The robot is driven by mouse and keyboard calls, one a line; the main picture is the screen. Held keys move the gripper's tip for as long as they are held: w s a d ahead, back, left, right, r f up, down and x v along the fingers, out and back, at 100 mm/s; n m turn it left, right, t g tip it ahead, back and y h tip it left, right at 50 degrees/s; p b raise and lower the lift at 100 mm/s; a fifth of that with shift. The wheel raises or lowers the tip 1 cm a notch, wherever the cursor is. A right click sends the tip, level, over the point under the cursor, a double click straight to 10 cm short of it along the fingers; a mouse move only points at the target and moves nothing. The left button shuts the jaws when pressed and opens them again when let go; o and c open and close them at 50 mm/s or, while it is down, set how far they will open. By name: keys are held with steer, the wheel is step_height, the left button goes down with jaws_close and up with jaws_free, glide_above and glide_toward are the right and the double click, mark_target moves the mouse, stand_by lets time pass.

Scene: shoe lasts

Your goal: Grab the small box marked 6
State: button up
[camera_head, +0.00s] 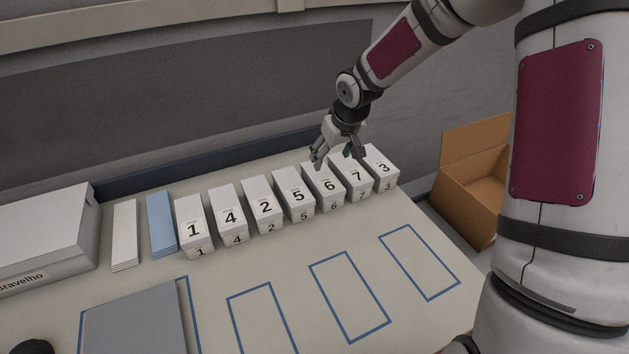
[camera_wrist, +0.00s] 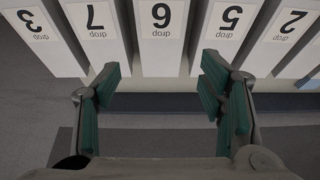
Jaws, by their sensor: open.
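The small white box marked 6 (camera_head: 324,187) stands in a row of numbered boxes on the table, between the boxes marked 5 (camera_head: 296,196) and 7 (camera_head: 353,178). In the wrist view the box marked 6 (camera_wrist: 161,45) is near the top centre, its label upside down. My gripper (camera_head: 336,156) is above the back of the row, close to boxes 6 and 7. In the wrist view my gripper (camera_wrist: 164,95) is open and empty. Its green-padded fingers are spread to either side of box 6's width, and the box lies beyond the fingertips.
Boxes 1 (camera_head: 193,226), 4 (camera_head: 229,214), 2 (camera_head: 263,205) and 3 (camera_head: 381,168) share the row, with narrow gaps. White and blue stacks (camera_head: 161,224) lie left. A cardboard box (camera_head: 470,200) stands right.

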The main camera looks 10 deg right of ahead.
mark_target(322, 176)
steer(key=x, duration=1.3)
steer(key=shift+s+a, duration=0.1)
steer(key=shift+s, duration=0.05)
steer(key=c, duration=0.9)
